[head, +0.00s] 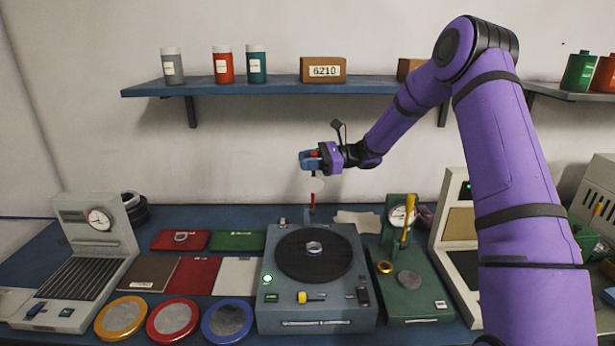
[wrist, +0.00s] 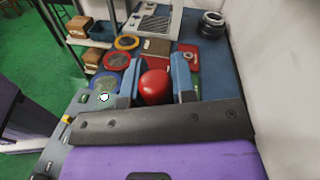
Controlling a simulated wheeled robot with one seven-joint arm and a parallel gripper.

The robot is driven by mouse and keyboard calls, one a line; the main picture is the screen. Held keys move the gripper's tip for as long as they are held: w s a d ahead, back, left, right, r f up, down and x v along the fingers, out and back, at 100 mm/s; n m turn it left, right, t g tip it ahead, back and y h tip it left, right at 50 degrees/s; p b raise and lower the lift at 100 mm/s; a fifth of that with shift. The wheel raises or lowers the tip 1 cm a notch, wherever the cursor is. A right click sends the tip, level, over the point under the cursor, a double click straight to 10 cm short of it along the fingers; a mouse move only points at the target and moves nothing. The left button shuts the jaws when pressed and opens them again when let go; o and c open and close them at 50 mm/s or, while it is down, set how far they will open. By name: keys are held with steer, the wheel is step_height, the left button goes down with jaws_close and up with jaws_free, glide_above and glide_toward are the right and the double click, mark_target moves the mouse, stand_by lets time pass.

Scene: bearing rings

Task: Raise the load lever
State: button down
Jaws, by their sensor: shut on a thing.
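My gripper (head: 313,160) is above the back edge of the grey-blue turntable machine (head: 280,312). Its blue fingers are shut on the red knob of the load lever; the knob (wrist: 154,87) shows as a red ball between the fingers in the wrist view. Below the gripper in the head view, a thin red part of the lever (head: 312,200) stands nearly upright behind the dark round platter (head: 292,258). A small metal ring (head: 314,248) lies on the platter's middle.
A green device (head: 415,285) with a yellow handle stands to the right. A grey gauge unit (head: 80,240) stands at the left. Coloured mats and round trays (head: 172,317) lie between. A wall shelf (head: 250,88) with jars and a box is behind my arm.

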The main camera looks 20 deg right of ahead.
steer(key=shift+w+d+r+m, duration=0.1)
steer(key=shift+w+d+m, duration=0.3)
steer(key=shift+w, duration=0.45)
steer(key=shift+w+d+r+m, duration=0.1)
steer(key=shift+w+d+m, duration=0.1)
steer(key=shift+w+m, duration=0.5)
steer(key=shift+w+d+r+m, duration=0.1)
steer(key=shift+w+d+m, duration=0.25)
steer(key=shift+w, duration=0.6)
steer(key=c, duration=0.9)
jaws_free()
steer(key=shift+w+f, duration=0.1)
steer(key=shift+w, duration=0.05)
steer(key=d, duration=0.3)
steer(key=s+d, duration=0.1)
steer(key=d, duration=0.6)
steer(key=shift+s+d, duration=0.3)
steer(key=shift+s, duration=0.1)
